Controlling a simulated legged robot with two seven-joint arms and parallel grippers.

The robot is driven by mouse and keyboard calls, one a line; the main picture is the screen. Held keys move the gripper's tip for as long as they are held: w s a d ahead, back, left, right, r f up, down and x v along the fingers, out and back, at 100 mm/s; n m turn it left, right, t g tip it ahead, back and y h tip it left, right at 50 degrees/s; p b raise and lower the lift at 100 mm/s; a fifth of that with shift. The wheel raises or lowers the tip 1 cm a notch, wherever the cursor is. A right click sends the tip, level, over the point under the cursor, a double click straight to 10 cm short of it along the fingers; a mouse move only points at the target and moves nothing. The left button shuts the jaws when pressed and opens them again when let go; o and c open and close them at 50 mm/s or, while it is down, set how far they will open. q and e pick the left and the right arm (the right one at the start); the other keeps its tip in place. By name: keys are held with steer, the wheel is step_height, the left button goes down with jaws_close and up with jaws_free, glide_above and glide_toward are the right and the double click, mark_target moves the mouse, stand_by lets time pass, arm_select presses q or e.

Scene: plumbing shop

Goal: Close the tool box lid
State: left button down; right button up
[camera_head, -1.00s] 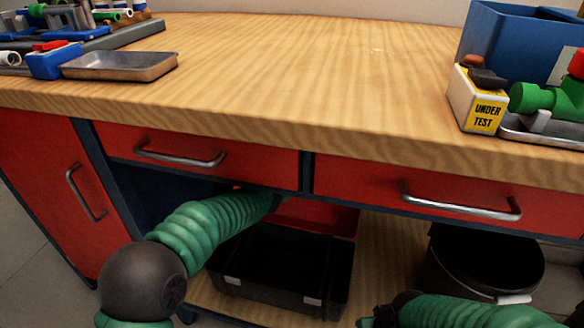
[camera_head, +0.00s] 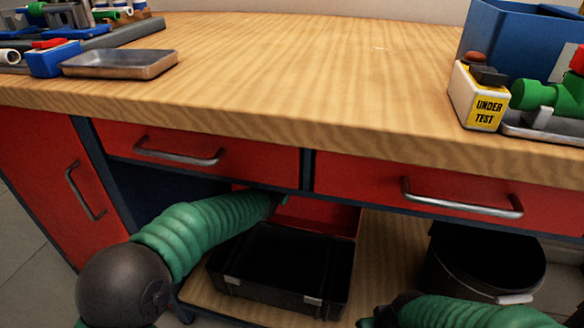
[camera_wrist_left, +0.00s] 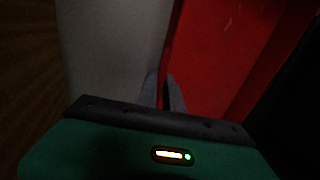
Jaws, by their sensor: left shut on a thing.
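The tool box has an open black base (camera_head: 280,265) with two light latches on its front, standing on the lower shelf under the bench. Its red lid (camera_head: 320,215) is raised at the back of the base, partly hidden by my left arm and the drawers. In the left wrist view the lid (camera_wrist_left: 222,60) is a large red panel. My left gripper (camera_wrist_left: 164,78) is shut on the lid's edge, one finger on each side. In the head view its fingers are hard to make out at the lid. My right gripper (camera_head: 378,315) is low at the bottom edge, its fingers unclear.
A black bucket (camera_head: 485,262) stands right of the tool box. Two red drawers with metal handles (camera_head: 460,200) hang close above. The worktop (camera_head: 300,70) is clear in the middle, with a metal tray (camera_head: 120,64) left and an "UNDER TEST" block (camera_head: 478,100) right.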

arm_select(q)
steer(key=s+a+f, duration=0.1)
steer(key=s, duration=0.4)
steer(key=s+a+f+t, duration=0.1)
steer(key=s+a, duration=0.1)
steer(key=s, duration=0.3)
steer(key=shift+s+a+f, duration=0.2)
steer(key=shift+a+f, duration=0.1)
steer(key=shift+r, duration=0.15)
steer(key=c, duration=1.6)
jaws_free()
steer(key=shift+w, duration=0.1)
steer(key=shift+c, duration=0.2)
steer(key=shift+r+p, duration=0.1)
steer(key=shift+p, duration=0.2)
